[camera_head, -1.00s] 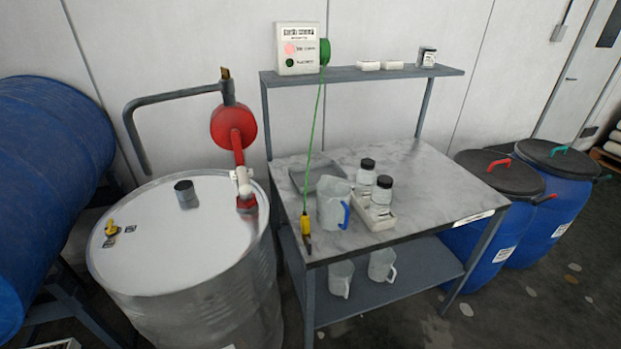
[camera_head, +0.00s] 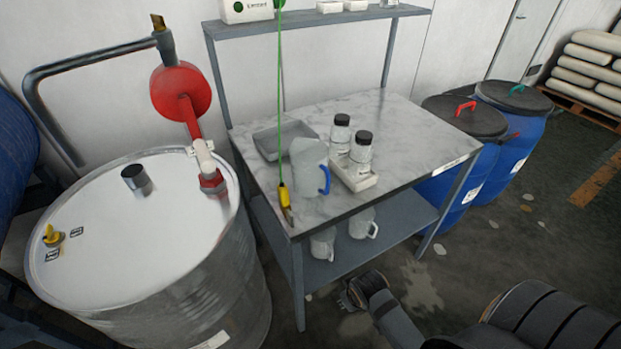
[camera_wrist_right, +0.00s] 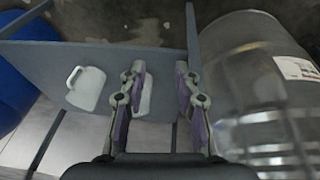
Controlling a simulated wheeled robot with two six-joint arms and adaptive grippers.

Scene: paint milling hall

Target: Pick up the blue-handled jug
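The blue-handled jug (camera_head: 308,165) is a pale, translucent jug standing upright on the marble-topped bench (camera_head: 410,135), its blue handle facing right. My right gripper (camera_head: 350,294) is low in front of the bench, below the tabletop and well apart from this jug. In the right wrist view its two fingers (camera_wrist_right: 158,105) are spread apart with nothing held between them. That view looks at the lower shelf (camera_wrist_right: 100,62), with two pale-handled jugs, one (camera_wrist_right: 87,88) clear and one (camera_wrist_right: 146,95) partly behind a finger. My left gripper is not in view.
Beside the jug are a white tray (camera_head: 352,182) with two black-capped bottles, a shallow grey tray (camera_head: 270,143), and a hanging yellow tool (camera_head: 284,198) on a green cord. A steel drum (camera_head: 190,270) stands left; blue barrels (camera_head: 450,185) stand right. Floor in front is open.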

